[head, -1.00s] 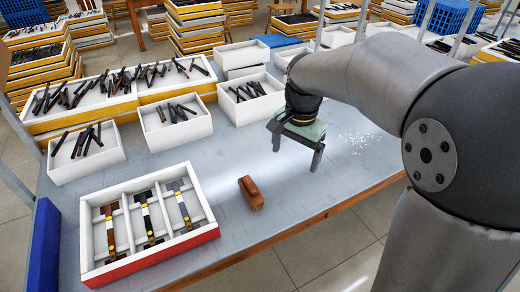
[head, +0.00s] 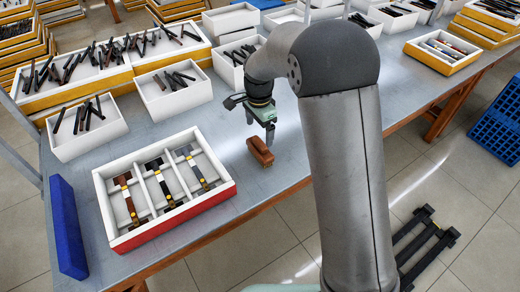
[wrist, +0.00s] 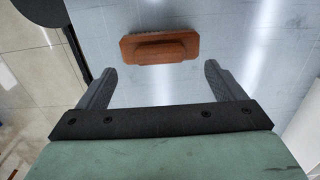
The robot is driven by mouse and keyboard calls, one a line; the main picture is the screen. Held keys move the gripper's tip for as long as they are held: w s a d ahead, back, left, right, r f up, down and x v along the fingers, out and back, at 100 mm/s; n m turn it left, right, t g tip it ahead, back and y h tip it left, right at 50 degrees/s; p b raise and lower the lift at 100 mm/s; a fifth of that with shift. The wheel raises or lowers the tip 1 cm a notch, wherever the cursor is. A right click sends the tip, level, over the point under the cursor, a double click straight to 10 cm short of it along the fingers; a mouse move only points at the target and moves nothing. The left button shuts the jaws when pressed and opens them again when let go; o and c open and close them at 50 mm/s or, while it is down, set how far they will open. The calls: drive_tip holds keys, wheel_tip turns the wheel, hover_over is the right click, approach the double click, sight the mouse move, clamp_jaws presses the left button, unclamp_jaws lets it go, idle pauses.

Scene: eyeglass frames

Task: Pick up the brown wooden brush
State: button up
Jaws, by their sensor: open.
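The brown wooden brush (head: 260,151) lies on the grey table near its front edge, right of the sectioned tray. In the wrist view the brush (wrist: 160,48) lies crosswise ahead of the fingertips, with its raised grip facing up. My gripper (head: 260,128) is above the table, just behind the brush in the head view. In the wrist view my gripper (wrist: 160,78) is open, with nothing between its fingers. The brush appears centred between the two fingers and apart from them.
A white tray with a red front (head: 174,219) holds eyeglass parts in three compartments, left of the brush. A blue block (head: 68,228) stands at the table's left end. White boxes of dark frame parts (head: 169,94) line the back. The table around the brush is clear.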

sight(260, 141)
drive_tip(key=shift+d+f+p, duration=0.1)
drive_tip(key=shift+f+p, duration=0.4)
drive_tip(key=shift+f, duration=2.35)
drive_tip(key=c, duration=1.4)
drive_tip(key=shift+r, duration=0.1)
